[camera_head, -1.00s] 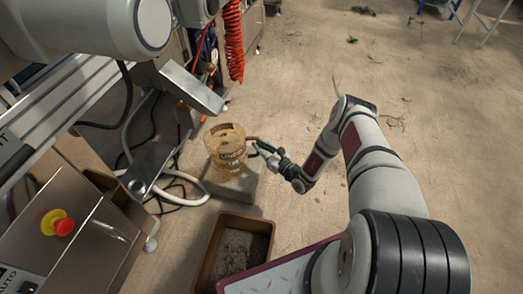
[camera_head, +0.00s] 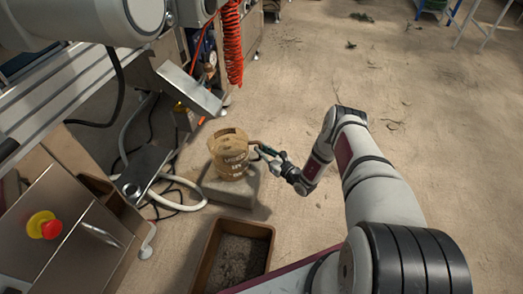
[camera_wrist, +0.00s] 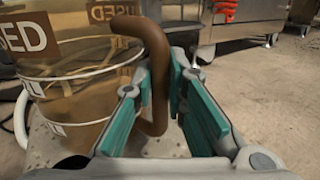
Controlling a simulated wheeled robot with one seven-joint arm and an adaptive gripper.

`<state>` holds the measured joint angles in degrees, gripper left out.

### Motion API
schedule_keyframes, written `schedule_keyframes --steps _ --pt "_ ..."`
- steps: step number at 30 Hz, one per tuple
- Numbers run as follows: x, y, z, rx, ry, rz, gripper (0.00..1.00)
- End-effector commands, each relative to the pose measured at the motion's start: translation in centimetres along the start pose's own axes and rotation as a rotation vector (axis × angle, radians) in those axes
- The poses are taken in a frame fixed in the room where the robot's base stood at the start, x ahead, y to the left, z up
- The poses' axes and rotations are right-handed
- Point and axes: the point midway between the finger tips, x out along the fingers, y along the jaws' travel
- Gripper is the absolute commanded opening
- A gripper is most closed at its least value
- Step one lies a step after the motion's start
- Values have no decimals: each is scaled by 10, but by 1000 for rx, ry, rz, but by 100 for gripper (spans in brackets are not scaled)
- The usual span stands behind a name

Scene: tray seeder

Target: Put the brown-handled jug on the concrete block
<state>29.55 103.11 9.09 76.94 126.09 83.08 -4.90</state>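The brown handle (camera_wrist: 157,75) points to the right of the jug in the head view. My gripper (camera_head: 264,153) is beside the jug at the handle. In the wrist view its teal-padded fingers (camera_wrist: 160,85) lie on both sides of the handle, close against it.
A soil-filled brown bin (camera_head: 207,262) stands just in front of the block. The metal machine (camera_head: 70,245) with a red button, plus a pale hose (camera_head: 185,200) and dark cables, is to the left. The floor to the right is open.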

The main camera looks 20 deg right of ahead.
Motion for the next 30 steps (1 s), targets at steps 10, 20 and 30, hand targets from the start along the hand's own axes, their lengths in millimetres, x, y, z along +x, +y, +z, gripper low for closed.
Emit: schedule_keyframes --steps 10,20,30 --pt "0 0 0 0 1 0 33" --pt "-33 -1 3 3 4 -5 33" --pt "-99 0 3 3 2 -4 33"
